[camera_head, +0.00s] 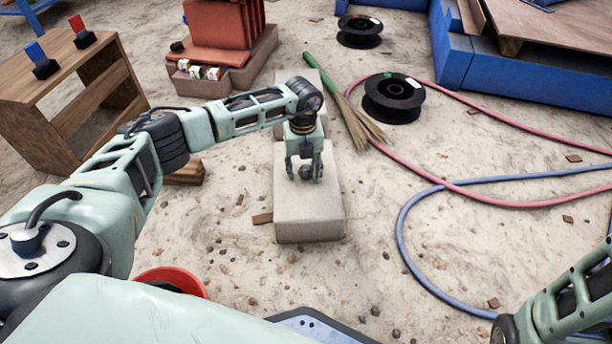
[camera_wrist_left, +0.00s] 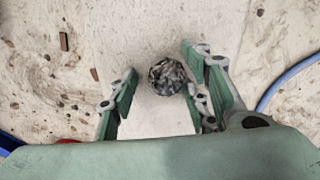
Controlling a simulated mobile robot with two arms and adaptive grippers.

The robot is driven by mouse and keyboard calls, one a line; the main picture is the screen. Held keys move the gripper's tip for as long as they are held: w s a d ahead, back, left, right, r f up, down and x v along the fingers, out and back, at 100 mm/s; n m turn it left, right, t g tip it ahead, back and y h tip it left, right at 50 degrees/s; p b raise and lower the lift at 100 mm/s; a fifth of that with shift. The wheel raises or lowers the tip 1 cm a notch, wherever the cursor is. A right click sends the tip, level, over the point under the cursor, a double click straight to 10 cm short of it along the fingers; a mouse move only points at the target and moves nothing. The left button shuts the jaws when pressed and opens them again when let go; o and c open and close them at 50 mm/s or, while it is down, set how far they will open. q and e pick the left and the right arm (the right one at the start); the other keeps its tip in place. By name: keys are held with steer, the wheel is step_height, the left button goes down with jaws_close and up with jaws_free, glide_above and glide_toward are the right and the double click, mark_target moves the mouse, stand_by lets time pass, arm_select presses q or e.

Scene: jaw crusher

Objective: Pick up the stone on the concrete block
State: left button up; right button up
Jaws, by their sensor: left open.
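The stone (camera_head: 305,172) is small, dark and roundish. It lies on top of the pale concrete block (camera_head: 308,217) in the head view. My left gripper (camera_head: 304,178) points down over the block, with its fingers on either side of the stone. In the left wrist view the stone (camera_wrist_left: 168,77) shows grey and mottled between the open fingers of the left gripper (camera_wrist_left: 160,95), nearer the right-hand fingers. A gap shows on its left; contact on its right cannot be told. Part of my right arm shows at the lower right of the head view, but its gripper is out of view.
A wooden shelf (camera_head: 70,100) stands at the left. A red bucket (camera_head: 172,280) is near the front. A broom (camera_head: 345,112), black spools (camera_head: 393,97), a pink hose (camera_head: 480,187) and a blue hose (camera_head: 408,240) lie right of the block. Pebbles dot the sandy ground.

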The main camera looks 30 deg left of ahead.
arm_select(q)
steer(key=shift+c, duration=0.5)
jaws_close()
steer(key=shift+r, duration=0.1)
